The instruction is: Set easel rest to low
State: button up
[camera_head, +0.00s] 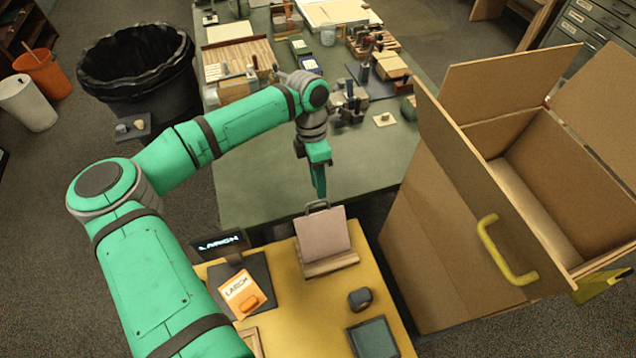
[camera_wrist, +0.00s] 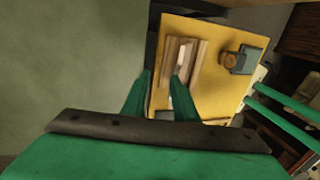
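The easel (camera_head: 323,240) stands on the yellow tabletop. It has a pale pinkish panel leaning back, a wooden ledge (camera_head: 330,266) at its foot and a dark metal loop (camera_head: 317,206) at the top edge. It also shows from above in the wrist view as a narrow wooden piece (camera_wrist: 184,62). My gripper (camera_head: 319,185) points down just behind the easel, above the panel's top, and looks apart from it. In the wrist view my two green fingers (camera_wrist: 158,95) are spread with nothing between them. The setting of the rest cannot be read, and its back is hidden.
A dark rounded block (camera_head: 360,299) and a green pad (camera_head: 372,338) lie in front. A large open cardboard box (camera_head: 430,250) crowds the right. The green table (camera_head: 265,185) behind is clear nearby.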

jog(key=w+a+r, duration=0.1)
jog(key=w+r, duration=0.4)
jog(key=r, duration=0.5)
jog(key=shift+w+a, duration=0.15)
jog(key=shift+a, duration=0.15)
dwell(0.7)
jog(key=shift+r, duration=0.1)
dwell(0.3)
jog(key=v, duration=1)
jog(key=shift+r, duration=0.35)
jog(key=shift+w, duration=0.1)
